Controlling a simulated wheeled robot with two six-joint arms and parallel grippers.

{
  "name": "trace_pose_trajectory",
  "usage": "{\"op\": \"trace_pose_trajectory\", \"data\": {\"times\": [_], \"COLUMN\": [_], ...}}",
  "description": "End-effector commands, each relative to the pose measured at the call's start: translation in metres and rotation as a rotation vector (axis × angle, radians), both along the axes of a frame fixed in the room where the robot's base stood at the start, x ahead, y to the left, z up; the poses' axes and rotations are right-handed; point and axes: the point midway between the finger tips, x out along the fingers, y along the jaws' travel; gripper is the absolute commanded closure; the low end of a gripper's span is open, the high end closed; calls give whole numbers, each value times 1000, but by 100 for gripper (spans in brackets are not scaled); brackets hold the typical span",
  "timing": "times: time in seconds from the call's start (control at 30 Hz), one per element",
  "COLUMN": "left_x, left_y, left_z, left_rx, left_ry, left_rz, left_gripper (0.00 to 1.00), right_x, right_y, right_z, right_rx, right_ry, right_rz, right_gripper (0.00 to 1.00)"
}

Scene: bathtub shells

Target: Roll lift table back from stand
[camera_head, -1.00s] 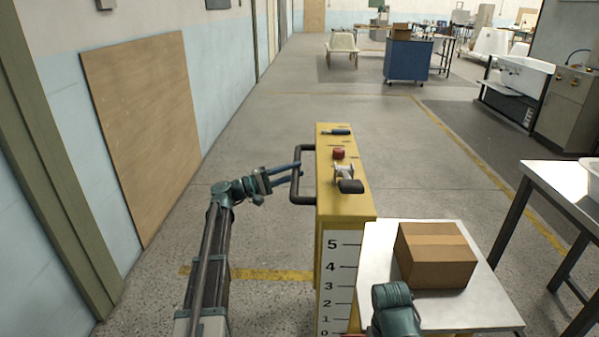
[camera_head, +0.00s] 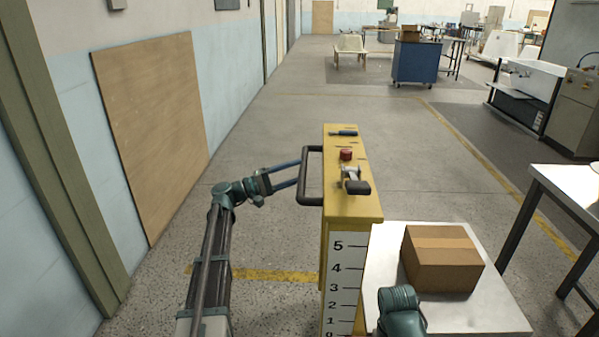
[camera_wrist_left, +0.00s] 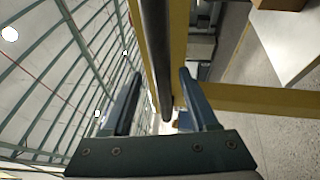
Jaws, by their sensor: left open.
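The lift table has a yellow column (camera_head: 353,207) with a number scale on its front, and a pale platform (camera_head: 500,313) to its right. A black handle (camera_head: 308,177) sticks out of the column's left side. My left gripper (camera_head: 300,174) is at the handle, and its open fingers point right. In the left wrist view the handle bar (camera_wrist_left: 155,60) runs between the two spread fingers (camera_wrist_left: 155,98). A red button (camera_head: 346,154) and a black-knobbed lever (camera_head: 357,187) are on the column top. My right arm shows at the bottom edge; its gripper is out of view. No stand can be identified for certain.
A cardboard box (camera_head: 441,261) rests on the platform. A metal-topped table (camera_head: 560,185) stands close at the right. A wooden panel (camera_head: 153,130) leans on the left wall. The floor (camera_head: 300,115) beyond the column is clear up to a blue cabinet (camera_head: 416,63).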

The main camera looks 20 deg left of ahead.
Motion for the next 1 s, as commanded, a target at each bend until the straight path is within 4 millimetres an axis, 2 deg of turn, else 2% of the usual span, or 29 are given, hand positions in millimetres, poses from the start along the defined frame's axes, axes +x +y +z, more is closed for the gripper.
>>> {"op": "trace_pose_trajectory", "data": {"times": [0.3, 0.5, 0.7, 1.0], "left_x": [-42, -62, -71, -72], "left_y": [55, 81, 92, 94], "left_z": [-15, -20, -22, -22], "left_rx": [0, -1, -1, -1], "left_ry": [-1, 0, 0, 0], "left_rz": [4, 2, 1, 1], "left_gripper": [41, 41, 41, 41], "right_x": [0, 0, 0, 0], "right_y": [0, 0, 0, 0], "right_z": [-15, -20, -22, -22], "right_rx": [0, 0, -1, -1], "right_ry": [0, 0, 0, 0], "right_rz": [0, 0, 0, 0], "right_gripper": [50, 50, 50, 50]}}
